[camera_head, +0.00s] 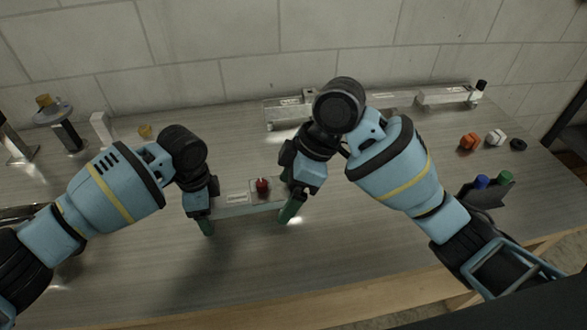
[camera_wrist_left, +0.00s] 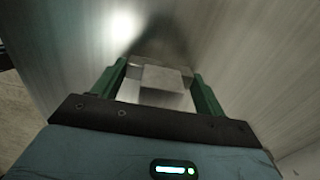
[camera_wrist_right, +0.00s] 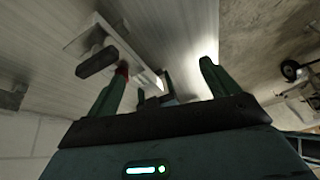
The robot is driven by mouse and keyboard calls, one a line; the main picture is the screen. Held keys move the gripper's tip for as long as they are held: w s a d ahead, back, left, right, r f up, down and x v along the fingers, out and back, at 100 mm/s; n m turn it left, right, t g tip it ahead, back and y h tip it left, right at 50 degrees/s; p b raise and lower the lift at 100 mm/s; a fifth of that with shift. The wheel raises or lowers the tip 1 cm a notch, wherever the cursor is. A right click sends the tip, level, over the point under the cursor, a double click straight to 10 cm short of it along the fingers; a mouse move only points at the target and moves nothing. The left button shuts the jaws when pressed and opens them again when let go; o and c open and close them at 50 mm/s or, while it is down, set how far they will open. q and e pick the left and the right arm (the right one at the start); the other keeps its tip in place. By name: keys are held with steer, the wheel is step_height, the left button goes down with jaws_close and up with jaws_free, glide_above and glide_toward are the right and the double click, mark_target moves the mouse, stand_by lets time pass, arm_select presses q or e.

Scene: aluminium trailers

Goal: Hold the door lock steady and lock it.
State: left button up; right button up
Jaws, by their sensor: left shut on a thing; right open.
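The door lock is a pale metal bar (camera_head: 236,198) with a red knob (camera_head: 262,186), lying mid-table in the head view. My left gripper (camera_head: 205,214) is shut on its left end; the left wrist view shows a grey metal block (camera_wrist_left: 158,78) between the fingers. My right gripper (camera_head: 289,203) is at the lock's right end, beside the knob, open and pointing down. In the right wrist view its fingers (camera_wrist_right: 163,68) are apart, with the red part (camera_wrist_right: 122,70) by the left finger. Whether a finger touches the knob is unclear.
A long metal assembly (camera_head: 283,112) lies behind my right arm. Orange (camera_head: 469,142), white (camera_head: 495,138) and black (camera_head: 518,145) pieces sit at right, near a dark holder (camera_head: 486,194) with blue and green tops. Metal stands (camera_head: 66,133) are at far left. The front table is clear.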

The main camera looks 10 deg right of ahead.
steer(key=w+d+r+n, duration=0.3)
steer(key=w+d+r, duration=0.4)
steer(key=w+r, duration=0.1)
steer(key=x, duration=1.2)
steer(key=shift+d+f, duration=0.2)
steer(key=shift+f, duration=0.05)
steer(key=shift+c, duration=0.5)
steer(key=c, duration=0.9)
